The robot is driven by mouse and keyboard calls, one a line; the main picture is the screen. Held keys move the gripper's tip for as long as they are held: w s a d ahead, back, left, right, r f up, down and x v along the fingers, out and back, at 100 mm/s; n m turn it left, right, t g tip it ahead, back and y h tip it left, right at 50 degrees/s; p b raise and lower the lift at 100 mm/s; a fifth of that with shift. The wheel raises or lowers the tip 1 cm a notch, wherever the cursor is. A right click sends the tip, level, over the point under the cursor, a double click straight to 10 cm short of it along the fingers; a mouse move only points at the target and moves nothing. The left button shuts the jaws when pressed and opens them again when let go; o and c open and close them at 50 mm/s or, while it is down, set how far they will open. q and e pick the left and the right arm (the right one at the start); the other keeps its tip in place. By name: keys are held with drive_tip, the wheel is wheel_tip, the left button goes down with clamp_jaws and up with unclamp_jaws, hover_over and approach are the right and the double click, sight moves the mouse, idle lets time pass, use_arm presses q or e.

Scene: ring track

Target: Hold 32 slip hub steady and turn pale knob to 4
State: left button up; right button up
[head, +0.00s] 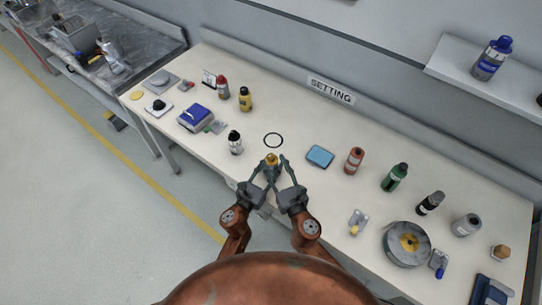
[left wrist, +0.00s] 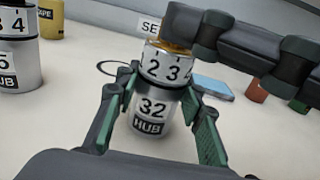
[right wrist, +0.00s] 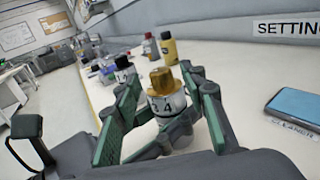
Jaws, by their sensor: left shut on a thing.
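My left gripper (left wrist: 165,100) is shut on the hub's body, one finger on each side. My right gripper (right wrist: 163,78) is open around the knob, its fingers apart. One dark finger covers part of the knob in the left wrist view.
A second numbered hub with a black top (head: 235,143) stands to the left. A black ring outline (head: 273,140) lies behind the held hub, below the SETTING sign (head: 331,91). A blue pad (head: 320,156) and several bottles stand to the right.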

sight(273, 159)
drive_tip(key=shift+x, duration=1.95)
drive_tip(key=shift+c, duration=0.4)
clamp_jaws()
